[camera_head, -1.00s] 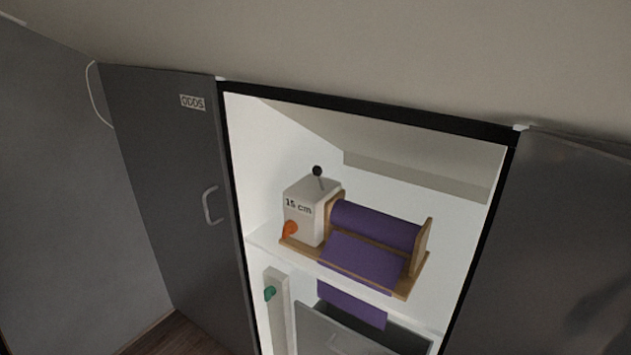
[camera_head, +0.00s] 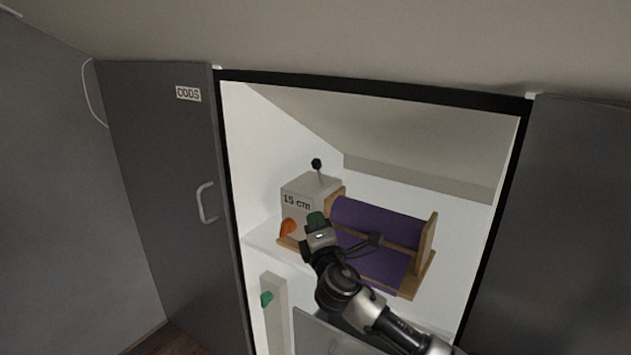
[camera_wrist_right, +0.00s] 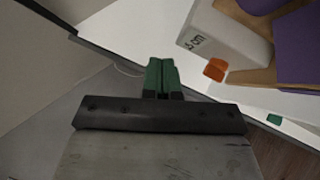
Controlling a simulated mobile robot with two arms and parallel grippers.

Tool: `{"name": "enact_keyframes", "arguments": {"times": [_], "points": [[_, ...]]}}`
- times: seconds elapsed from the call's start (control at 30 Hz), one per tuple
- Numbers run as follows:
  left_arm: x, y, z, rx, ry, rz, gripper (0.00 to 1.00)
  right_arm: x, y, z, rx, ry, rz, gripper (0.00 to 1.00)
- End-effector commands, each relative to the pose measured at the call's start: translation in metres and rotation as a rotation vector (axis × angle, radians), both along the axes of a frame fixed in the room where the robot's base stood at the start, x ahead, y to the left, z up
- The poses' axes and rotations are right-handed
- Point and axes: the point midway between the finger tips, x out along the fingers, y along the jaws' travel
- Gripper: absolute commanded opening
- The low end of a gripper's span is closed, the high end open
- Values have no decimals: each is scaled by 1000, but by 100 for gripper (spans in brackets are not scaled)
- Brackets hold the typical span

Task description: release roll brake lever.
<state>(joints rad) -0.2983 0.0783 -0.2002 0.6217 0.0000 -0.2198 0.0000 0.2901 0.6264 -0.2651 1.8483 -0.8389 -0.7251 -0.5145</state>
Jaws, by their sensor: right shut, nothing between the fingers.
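A purple roll (camera_head: 378,222) sits in a wooden holder (camera_head: 427,250) on the cupboard shelf. At its left end is a white box (camera_head: 297,187) marked "15 cm". A lever with a black knob (camera_head: 316,164) stands up from the box top. My right gripper (camera_head: 316,219), with green fingertips, is shut and empty. It appears in front of the box's lower right part, apart from both levers. The left gripper is out of view.
The cupboard stands open between grey doors, the left one (camera_head: 160,190) labelled "ODDS". Below the white shelf (camera_head: 262,238) are a pale post with a green knob (camera_head: 266,299) and a grey drawer front (camera_head: 325,335). A sloped ceiling closes in above the roll.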

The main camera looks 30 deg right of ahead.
Motion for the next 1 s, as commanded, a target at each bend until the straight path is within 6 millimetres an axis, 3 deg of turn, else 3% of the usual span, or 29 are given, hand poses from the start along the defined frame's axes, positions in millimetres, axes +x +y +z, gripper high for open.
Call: {"name": "enact_keyframes", "arguments": {"times": [0.1,0.53,1.0], "points": [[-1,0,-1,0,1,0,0,-2,1,14,-36,-29,-4,0],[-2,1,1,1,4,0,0,7,-2,18,-35,-29,-4,0],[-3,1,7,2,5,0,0,85,-31,42,-32,-28,-5,0]]}}
